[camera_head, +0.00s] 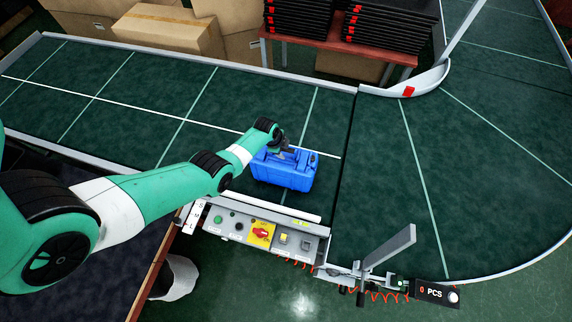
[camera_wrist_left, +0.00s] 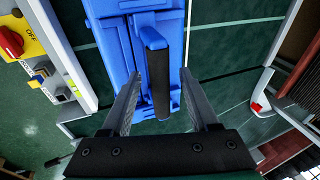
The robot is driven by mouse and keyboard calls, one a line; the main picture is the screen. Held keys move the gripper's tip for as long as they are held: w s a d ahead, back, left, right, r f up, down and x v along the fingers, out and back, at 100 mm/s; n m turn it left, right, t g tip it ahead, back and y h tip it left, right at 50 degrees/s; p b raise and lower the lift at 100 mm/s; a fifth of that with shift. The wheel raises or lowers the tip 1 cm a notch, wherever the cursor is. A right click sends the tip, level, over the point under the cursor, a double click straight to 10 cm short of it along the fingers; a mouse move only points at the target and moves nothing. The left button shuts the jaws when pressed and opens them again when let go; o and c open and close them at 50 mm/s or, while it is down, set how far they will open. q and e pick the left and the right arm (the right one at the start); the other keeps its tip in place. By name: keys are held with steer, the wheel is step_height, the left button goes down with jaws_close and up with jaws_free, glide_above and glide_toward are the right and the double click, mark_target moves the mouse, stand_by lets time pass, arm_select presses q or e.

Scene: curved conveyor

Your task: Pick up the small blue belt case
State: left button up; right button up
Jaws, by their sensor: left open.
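The small blue case (camera_head: 285,172) sits on the green conveyor belt, near the belt's front edge and close to the seam with the curved section. My left gripper (camera_head: 284,149) is at the top of the case in the head view. In the left wrist view, the blue case (camera_wrist_left: 117,50) lies beyond the fingers, with its dark-gripped handle (camera_wrist_left: 159,80) pointing between them. The left gripper (camera_wrist_left: 160,95) is open, one finger on each side of the handle, with gaps visible. My right gripper is in neither view.
A control panel (camera_head: 262,233) with buttons and a yellow-red switch stands along the front belt edge. Cardboard boxes (camera_head: 168,31) and a red table (camera_head: 340,46) with black stacked trays stand behind. The belt left of the case is clear.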

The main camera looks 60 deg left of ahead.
arm_select(q)
steer(key=shift+r, duration=0.15)
jaws_close()
stand_by(0.9)
steer(key=shift+r, duration=0.1)
stand_by(0.4)
